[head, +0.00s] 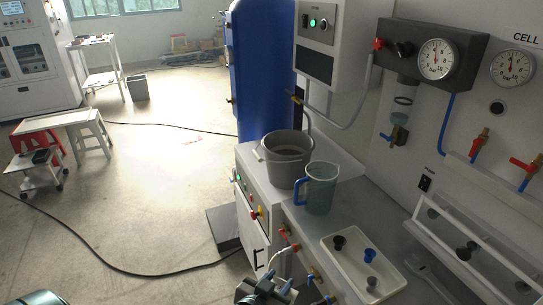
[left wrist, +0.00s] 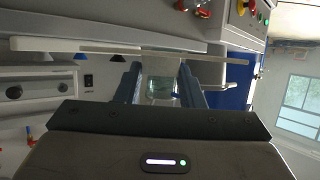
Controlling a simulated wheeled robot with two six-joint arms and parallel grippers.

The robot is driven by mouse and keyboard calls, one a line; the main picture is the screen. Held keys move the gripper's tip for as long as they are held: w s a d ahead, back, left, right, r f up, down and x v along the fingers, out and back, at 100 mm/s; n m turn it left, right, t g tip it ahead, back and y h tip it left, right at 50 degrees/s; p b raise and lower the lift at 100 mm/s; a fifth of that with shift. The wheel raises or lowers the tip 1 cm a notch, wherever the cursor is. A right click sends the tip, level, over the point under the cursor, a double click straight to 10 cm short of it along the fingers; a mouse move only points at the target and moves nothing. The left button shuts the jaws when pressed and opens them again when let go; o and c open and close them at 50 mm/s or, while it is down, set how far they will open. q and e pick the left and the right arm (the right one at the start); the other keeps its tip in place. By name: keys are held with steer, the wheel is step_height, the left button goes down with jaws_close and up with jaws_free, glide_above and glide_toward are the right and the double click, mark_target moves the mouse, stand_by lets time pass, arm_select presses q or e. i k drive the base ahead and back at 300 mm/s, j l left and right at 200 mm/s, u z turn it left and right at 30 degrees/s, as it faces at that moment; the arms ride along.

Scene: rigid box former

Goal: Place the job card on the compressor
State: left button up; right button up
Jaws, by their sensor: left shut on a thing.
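I cannot make the card out in the head view. No thing is clearly marked as the compressor; a tall blue unit (head: 262,70) stands behind the bench. My right gripper is not in view.
On the bench stand a grey bucket (head: 286,158), a blue-handled jug (head: 319,190) and a white tray (head: 372,250) with small knobs. A clear-fronted case (head: 470,250) and gauges (head: 436,59) are at the right. A dark cable (head: 110,262) crosses the open floor at left.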

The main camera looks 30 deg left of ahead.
mark_target(264, 154)
steer(key=i+j, duration=0.25)
steer(key=j, duration=0.15)
steer(key=i+j, duration=0.25)
steer(key=j, duration=0.15)
steer(key=i+j, duration=0.2)
steer(key=j, duration=0.2)
steer(key=i+j, duration=0.25)
steer(key=j, duration=0.15)
steer(key=i+j+z, duration=0.1)
steer(key=i+j, duration=0.15)
steer(key=j, duration=0.15)
steer(key=i+j, duration=0.2)
steer(key=j, duration=0.25)
